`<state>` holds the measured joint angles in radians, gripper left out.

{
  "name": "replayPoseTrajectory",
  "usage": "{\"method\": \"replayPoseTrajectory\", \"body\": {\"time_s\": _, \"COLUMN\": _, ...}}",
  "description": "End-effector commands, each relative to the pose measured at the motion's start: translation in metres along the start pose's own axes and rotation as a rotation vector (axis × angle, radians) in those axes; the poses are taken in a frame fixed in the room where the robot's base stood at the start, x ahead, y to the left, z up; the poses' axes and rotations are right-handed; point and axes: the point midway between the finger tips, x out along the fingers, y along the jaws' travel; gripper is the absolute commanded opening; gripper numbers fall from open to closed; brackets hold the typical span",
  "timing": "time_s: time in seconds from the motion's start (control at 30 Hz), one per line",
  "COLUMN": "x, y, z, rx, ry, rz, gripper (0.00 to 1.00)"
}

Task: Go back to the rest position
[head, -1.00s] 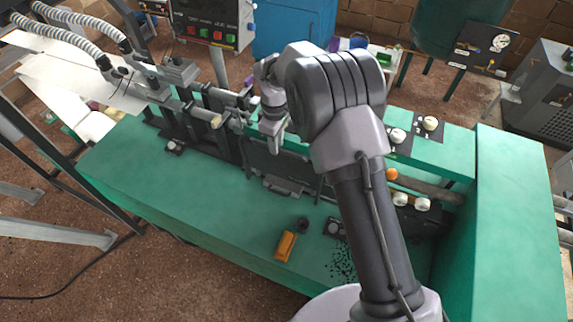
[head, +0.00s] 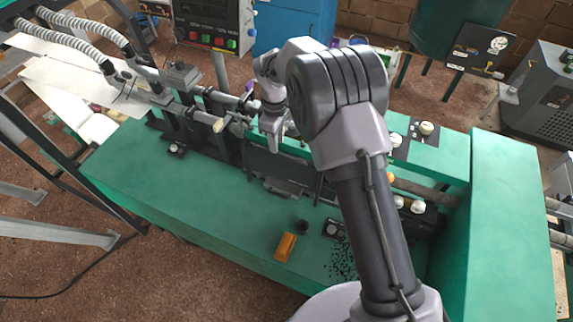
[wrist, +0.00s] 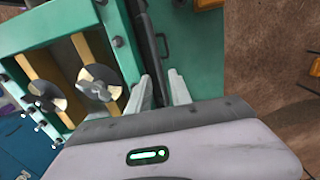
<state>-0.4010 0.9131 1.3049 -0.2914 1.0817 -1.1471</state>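My gripper (head: 271,138) hangs over the middle of the green machine in the head view, near its dark central frame. In the wrist view, its two pale fingers (wrist: 160,90) stand apart with nothing held between them. My arm runs up from the lower right of the head view and bends at a large grey joint. It hides part of the machine behind it.
The green machine (head: 190,215) carries an orange block (head: 285,247) and a dark round part (head: 302,226). A control panel (head: 212,25) stands behind. Two metal discs (wrist: 100,83) (wrist: 47,95) show in the wrist view.

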Motion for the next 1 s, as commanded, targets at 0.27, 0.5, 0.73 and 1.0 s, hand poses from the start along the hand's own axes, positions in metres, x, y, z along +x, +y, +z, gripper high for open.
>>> {"method": "replayPoseTrajectory", "body": {"time_s": 0.27, "x": -0.031, "y": 0.000, "z": 0.000, "rx": 0.000, "ry": 0.001, "rz": 0.001, "gripper": 0.25}}
{"method": "replayPoseTrajectory", "body": {"time_s": 0.5, "x": -0.029, "y": 0.000, "z": 0.000, "rx": 0.000, "ry": 0.000, "rz": 0.001, "gripper": 0.25}}
{"method": "replayPoseTrajectory", "body": {"time_s": 0.73, "x": -0.038, "y": 0.002, "z": 0.008, "rx": 0.057, "ry": 0.020, "rz": 0.014, "gripper": 0.25}}
{"method": "replayPoseTrajectory", "body": {"time_s": 1.0, "x": -0.108, "y": -0.057, "z": 0.135, "rx": 0.740, "ry": 0.245, "rz": 0.089, "gripper": 0.25}}
